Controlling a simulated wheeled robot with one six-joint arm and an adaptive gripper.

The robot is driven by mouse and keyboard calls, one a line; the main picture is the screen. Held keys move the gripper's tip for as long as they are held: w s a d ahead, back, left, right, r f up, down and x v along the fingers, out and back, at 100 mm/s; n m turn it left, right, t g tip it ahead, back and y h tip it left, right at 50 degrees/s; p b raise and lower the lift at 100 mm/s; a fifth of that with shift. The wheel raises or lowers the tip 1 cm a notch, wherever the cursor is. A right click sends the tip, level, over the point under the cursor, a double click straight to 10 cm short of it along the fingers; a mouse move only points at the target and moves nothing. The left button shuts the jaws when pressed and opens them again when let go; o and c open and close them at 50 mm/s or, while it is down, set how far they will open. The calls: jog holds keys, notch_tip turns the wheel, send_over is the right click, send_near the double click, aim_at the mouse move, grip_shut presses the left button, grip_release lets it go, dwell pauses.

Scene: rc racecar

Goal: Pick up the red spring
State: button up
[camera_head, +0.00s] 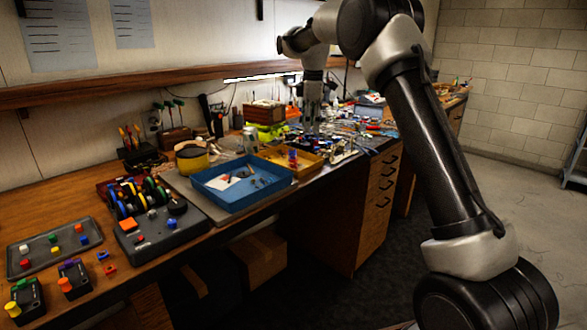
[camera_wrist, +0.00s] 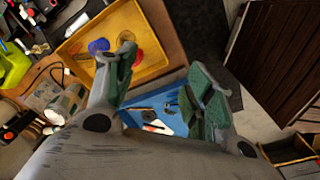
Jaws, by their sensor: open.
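A small red coil, likely the red spring (camera_wrist: 121,63), lies in the yellow tray (camera_wrist: 150,28) in the wrist view, partly hidden behind my left finger. A blue coil (camera_wrist: 98,46) lies beside it. In the head view, the yellow tray (camera_head: 311,158) stands on the bench with small red (camera_head: 292,153) and blue pieces in it. My gripper (camera_wrist: 163,70) is open and empty, its fingers spread wide above the trays. In the head view my gripper (camera_head: 312,118) points down over the bench, behind the yellow tray.
A blue tray (camera_head: 228,204) with small parts stands next to the yellow tray; it also shows between my fingers in the wrist view (camera_wrist: 174,86). Cluttered tools (camera_head: 350,128) cover the bench behind. A yellow-green object (camera_head: 265,131) stands to the left of my gripper.

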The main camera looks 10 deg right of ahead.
aim_at(294, 167)
jog(key=w+a+f+n, duration=0.1)
jog(key=w+f, duration=0.1)
jog(key=w+a+f+n, duration=0.1)
jog(key=f, duration=0.2)
jog(key=w+a+f+n, duration=0.1)
jog(key=w+f, duration=0.1)
jog(key=shift+w+f+g, duration=0.3)
jog(key=shift+f, duration=0.1)
jog(key=f, duration=0.3)
jog(key=shift+w+a+f, duration=0.2)
jog(key=shift+w+f, duration=0.05)
jog(key=shift+f, duration=0.05)
jog(key=f, duration=0.5)
jog(key=shift+w+a, duration=0.25)
jog(key=c, duration=0.8)
